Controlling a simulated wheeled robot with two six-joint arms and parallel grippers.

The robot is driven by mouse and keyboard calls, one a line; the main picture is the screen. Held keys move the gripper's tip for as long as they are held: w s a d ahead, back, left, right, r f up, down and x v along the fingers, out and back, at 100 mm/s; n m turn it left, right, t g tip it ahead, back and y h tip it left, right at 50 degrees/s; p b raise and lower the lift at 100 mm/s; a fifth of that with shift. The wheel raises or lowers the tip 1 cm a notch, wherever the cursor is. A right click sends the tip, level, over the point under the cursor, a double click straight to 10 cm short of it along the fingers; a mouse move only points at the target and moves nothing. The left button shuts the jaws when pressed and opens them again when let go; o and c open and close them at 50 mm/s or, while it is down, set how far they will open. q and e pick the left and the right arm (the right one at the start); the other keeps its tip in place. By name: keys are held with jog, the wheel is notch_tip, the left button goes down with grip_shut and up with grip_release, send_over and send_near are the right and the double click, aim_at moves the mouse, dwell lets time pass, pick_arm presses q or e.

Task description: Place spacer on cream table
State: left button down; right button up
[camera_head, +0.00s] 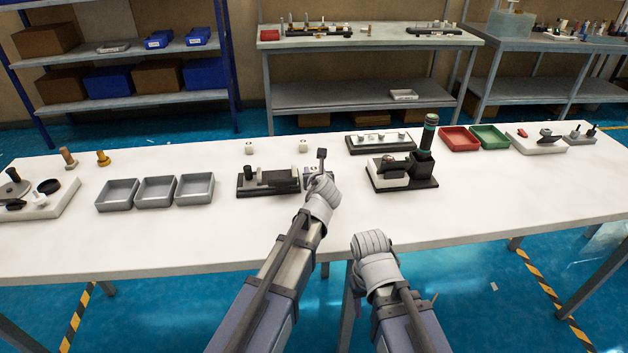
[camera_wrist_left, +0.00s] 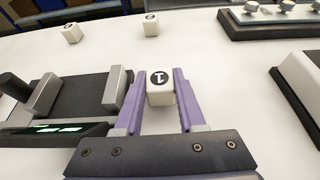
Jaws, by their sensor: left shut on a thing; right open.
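A white cube-shaped spacer (camera_wrist_left: 161,94) marked "1" sits between the purple fingers of my left gripper (camera_wrist_left: 158,100) in the left wrist view. My left gripper (camera_head: 312,178) is shut on it, low over the cream table (camera_head: 450,195), just right of a black fixture (camera_head: 268,180). I cannot tell whether the spacer touches the table. Two similar white cubes stand on the table behind the fixture, one at left (camera_head: 249,147) and one at right (camera_head: 303,146). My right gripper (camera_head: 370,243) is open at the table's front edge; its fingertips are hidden.
Several grey trays (camera_head: 135,207) stand left of the fixture. A black device with a dark column (camera_head: 425,140) stands to the right, with a red tray (camera_head: 459,139) and green tray (camera_head: 489,137) beyond. The table's front middle and right front are clear.

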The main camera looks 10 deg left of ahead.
pick_arm(q)
jog(key=shift+f, duration=0.45)
pick_arm(e)
jog(key=shift+f, duration=0.4)
pick_arm(q)
jog(key=shift+f, duration=0.15)
jog(key=c, duration=0.5)
grip_release()
pick_arm(e)
jog(key=shift+f, duration=0.15)
pick_arm(q)
jog(key=shift+r, duration=0.3)
jog(key=p+v, duration=0.4)
jog(key=v, duration=0.6)
jog(key=shift+s+r, duration=0.1)
jog(key=shift+s, duration=0.25)
jog(key=shift+s+d+r+p, duration=0.2)
jog(key=shift+s+d+p, duration=0.1)
jog(key=shift+s, duration=0.25)
jog(key=shift+o, duration=0.3)
pick_arm(e)
notch_tip(320, 180, up, 5)
jog(key=shift+f, duration=0.1)
